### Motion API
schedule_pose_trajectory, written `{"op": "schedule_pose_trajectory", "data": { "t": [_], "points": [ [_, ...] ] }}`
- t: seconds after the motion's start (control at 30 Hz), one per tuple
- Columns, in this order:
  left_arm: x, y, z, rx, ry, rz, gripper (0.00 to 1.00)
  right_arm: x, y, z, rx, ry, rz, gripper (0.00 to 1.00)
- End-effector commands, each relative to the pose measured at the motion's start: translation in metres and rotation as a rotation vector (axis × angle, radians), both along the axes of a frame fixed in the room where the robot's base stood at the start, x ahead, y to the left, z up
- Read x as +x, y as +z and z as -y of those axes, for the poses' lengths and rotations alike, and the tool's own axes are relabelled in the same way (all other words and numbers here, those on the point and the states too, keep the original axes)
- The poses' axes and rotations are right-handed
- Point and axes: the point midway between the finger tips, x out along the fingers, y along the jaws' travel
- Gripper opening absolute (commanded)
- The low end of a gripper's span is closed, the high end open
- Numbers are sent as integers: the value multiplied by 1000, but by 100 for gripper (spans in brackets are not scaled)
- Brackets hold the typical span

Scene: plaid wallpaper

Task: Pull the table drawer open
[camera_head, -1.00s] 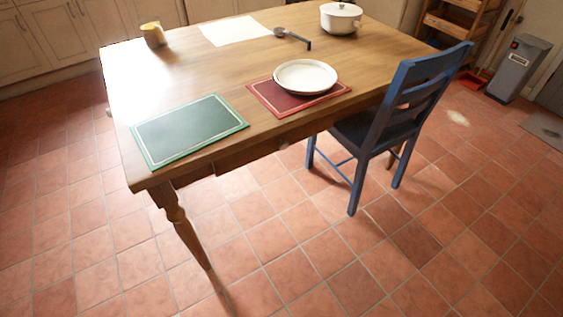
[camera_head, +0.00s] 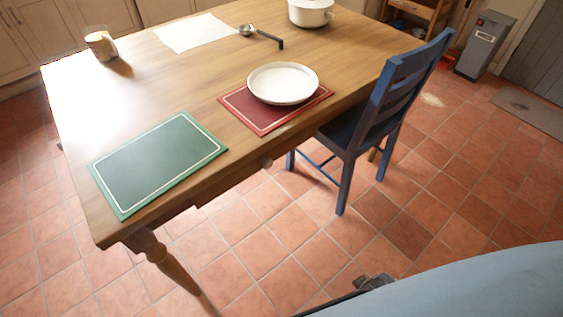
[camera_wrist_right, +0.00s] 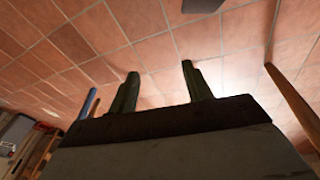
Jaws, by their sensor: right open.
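The wooden table (camera_head: 190,70) fills the upper left of the head view. Its drawer front lies in shade under the near edge, and a round wooden knob (camera_head: 267,162) shows there below the red placemat. The drawer looks shut. My right arm comes in from the lower right, with the dark right gripper (camera_head: 372,283) low over the floor, apart from the table and knob. In the right wrist view, the two dark fingers of this gripper (camera_wrist_right: 160,85) stand apart with nothing between them. My left gripper is in neither view.
A blue chair (camera_head: 375,110) stands at the table's near side, right of the knob. On top are a green placemat (camera_head: 158,160), red placemat (camera_head: 262,117), white plate (camera_head: 283,84), mug (camera_head: 101,43), ladle (camera_head: 262,35) and pot (camera_head: 311,12). Tiled floor before the table is free.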

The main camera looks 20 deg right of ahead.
Motion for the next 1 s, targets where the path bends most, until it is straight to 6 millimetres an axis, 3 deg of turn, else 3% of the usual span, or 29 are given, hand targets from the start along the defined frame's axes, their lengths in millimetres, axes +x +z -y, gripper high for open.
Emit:
{"op": "schedule_pose_trajectory", "data": {
  "t": [0.17,0.3,0.4,0.6,0.7,0.87,1.0],
  "points": [
    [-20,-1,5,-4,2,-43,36,75,25,-9,35,9,293,49],
    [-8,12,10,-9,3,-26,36,149,74,-28,122,38,649,49],
    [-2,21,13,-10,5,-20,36,187,119,-46,213,77,884,49],
    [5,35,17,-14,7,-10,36,219,193,-80,390,175,1203,49],
    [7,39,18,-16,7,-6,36,223,212,-89,445,209,1278,49],
    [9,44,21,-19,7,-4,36,232,222,-96,474,226,1318,49],
    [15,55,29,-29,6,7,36,253,221,-104,473,225,1319,49]
  ]
}}
